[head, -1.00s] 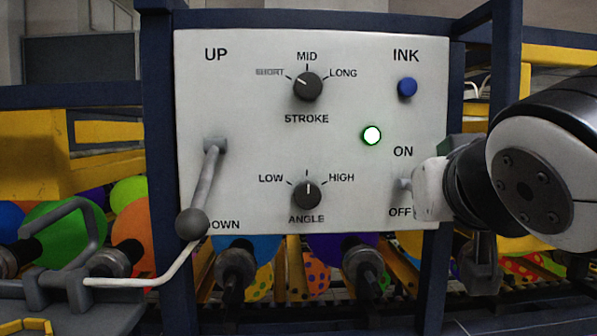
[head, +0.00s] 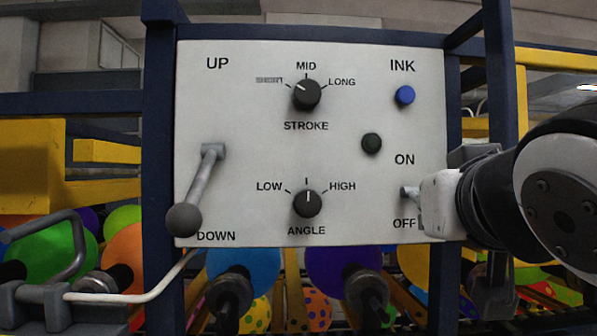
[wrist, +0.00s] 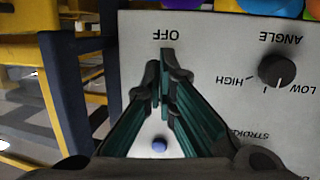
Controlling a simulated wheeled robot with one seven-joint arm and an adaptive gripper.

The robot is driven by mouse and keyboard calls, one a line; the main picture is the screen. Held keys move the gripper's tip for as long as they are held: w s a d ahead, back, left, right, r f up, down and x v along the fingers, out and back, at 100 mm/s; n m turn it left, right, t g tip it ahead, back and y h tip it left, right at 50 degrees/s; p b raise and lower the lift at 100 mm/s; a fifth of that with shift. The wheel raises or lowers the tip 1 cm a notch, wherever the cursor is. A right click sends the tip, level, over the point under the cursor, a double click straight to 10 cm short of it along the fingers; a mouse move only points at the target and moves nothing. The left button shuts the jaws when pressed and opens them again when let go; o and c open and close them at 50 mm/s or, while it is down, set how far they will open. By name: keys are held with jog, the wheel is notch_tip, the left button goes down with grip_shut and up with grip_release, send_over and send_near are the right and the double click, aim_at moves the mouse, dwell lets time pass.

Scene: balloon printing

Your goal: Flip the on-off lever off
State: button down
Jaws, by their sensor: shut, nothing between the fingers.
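The on-off lever (head: 407,191) is a small grey toggle between the ON and OFF labels at the lower right of the white panel (head: 250,130). Its base shows in the head view; the rest is hidden by my gripper. My gripper (wrist: 166,75) is shut with nothing between its fingers, its tips just by the OFF label in the wrist view, where the panel appears upside down. In the head view my gripper (head: 432,205) is right of the lever, close to it; contact cannot be told. The round indicator light (head: 371,143) is dark.
The panel also holds the stroke knob (head: 306,95), angle knob (head: 308,203), blue ink button (head: 404,95) and a long up-down lever (head: 197,190) pointing down. A dark blue frame surrounds it. Several balloons are below and behind.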

jog(key=v, duration=1.1)
jog(key=shift+s, duration=0.35)
